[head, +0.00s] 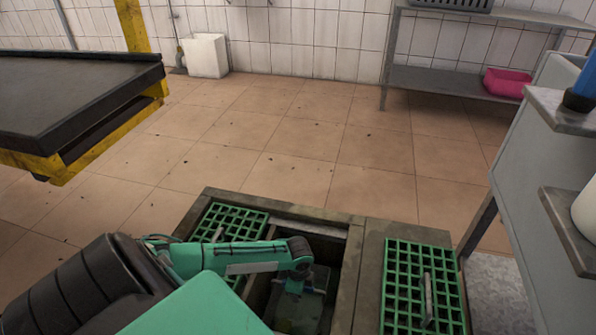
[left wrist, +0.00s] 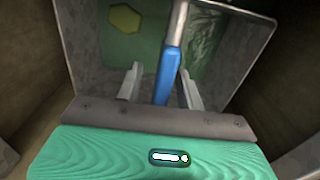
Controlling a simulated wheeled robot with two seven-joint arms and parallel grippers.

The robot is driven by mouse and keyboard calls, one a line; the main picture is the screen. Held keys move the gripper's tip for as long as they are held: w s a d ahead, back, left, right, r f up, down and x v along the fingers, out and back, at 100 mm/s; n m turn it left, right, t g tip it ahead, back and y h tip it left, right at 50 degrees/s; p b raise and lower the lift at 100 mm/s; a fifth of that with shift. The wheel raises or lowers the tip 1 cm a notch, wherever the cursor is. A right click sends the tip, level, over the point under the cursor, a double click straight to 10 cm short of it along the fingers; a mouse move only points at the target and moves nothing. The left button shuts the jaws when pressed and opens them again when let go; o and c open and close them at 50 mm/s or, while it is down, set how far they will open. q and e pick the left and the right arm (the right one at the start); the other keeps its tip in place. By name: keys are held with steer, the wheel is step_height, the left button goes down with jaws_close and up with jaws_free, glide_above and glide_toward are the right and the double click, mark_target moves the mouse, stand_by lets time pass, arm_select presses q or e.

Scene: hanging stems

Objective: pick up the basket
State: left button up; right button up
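The basket, a grey metal bin (left wrist: 88,45) with a blue-sleeved handle (left wrist: 170,70), fills the left wrist view. A greenish floor and a yellowish patch show inside it. In the head view the basket (head: 308,312) sits down in an open well, partly covered by my left arm. My left gripper (left wrist: 160,78) points down over the basket, its two fingers apart, one on each side of the blue handle. A gap shows at the left finger; whether the right finger touches the handle I cannot tell. My right gripper is out of view.
Green grates (head: 420,290) flank the well, whose stone rim (head: 358,270) surrounds the basket closely. A grey cabinet (head: 540,165) stands at right. A dark table with yellow frame (head: 70,100) stands at left. The tiled floor (head: 290,140) behind is clear.

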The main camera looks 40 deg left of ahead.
arm_select(q)
steer(key=shift+c, duration=0.5)
jaws_close()
steer(key=shift+r, duration=0.15)
